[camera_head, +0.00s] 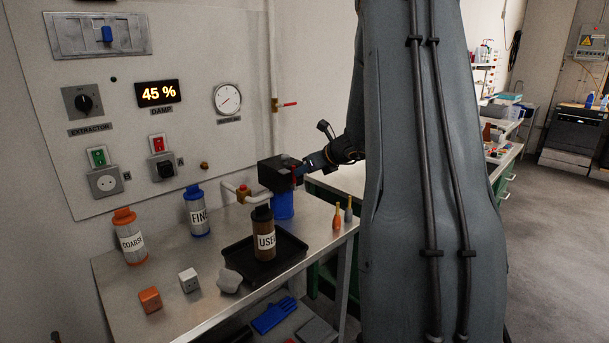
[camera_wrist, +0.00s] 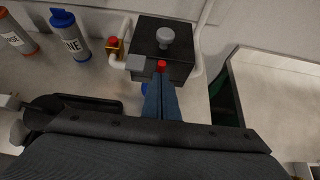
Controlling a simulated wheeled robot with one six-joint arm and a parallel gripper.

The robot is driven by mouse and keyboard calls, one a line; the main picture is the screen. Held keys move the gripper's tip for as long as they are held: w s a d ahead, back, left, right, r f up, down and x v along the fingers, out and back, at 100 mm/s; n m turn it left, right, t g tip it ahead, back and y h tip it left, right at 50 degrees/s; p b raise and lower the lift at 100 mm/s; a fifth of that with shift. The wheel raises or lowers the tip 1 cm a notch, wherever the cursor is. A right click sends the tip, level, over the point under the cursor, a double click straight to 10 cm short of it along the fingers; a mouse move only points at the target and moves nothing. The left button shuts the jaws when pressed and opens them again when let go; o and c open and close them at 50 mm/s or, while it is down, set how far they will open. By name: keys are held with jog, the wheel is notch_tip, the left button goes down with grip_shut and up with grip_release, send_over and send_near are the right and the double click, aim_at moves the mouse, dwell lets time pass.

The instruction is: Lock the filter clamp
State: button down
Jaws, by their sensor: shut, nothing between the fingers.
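The filter housing is a black box (camera_head: 275,174) with a blue cylinder (camera_head: 284,205) under it, at the bench's back right. In the wrist view the black box (camera_wrist: 172,42) has a grey knob on top and a grey block (camera_wrist: 136,63) at its left edge. A small red part (camera_wrist: 161,66), perhaps the clamp lever's tip, shows at its near edge. My gripper (camera_head: 302,167) is shut and empty, its fingertips close to the red part. In the wrist view my gripper (camera_wrist: 161,76) points at it; I cannot tell whether they touch. The clamp's rest is hidden.
A brown USED bottle (camera_head: 264,235) stands on a black tray (camera_head: 288,252) in front of the housing. FINE (camera_head: 197,212) and COARSE (camera_head: 130,237) bottles stand left. A white pipe with a brass, red-capped fitting (camera_wrist: 114,47) lies left of the box. Orange and grey small bottles stand right.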

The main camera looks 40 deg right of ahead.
jog(key=shift+w+a+r, duration=0.15)
jog(key=shift+w+r, duration=0.5)
jog(key=shift+r, duration=0.05)
jog(key=shift+w+a+r, duration=0.1)
jog(key=s+d+r+b, duration=0.1)
jog(key=s+r, duration=0.6)
jog(key=r, duration=0.1)
jog(key=shift+d+r, duration=0.15)
jog(key=shift+r, duration=0.15)
jog(key=shift+f, duration=0.1)
dwell(0.4)
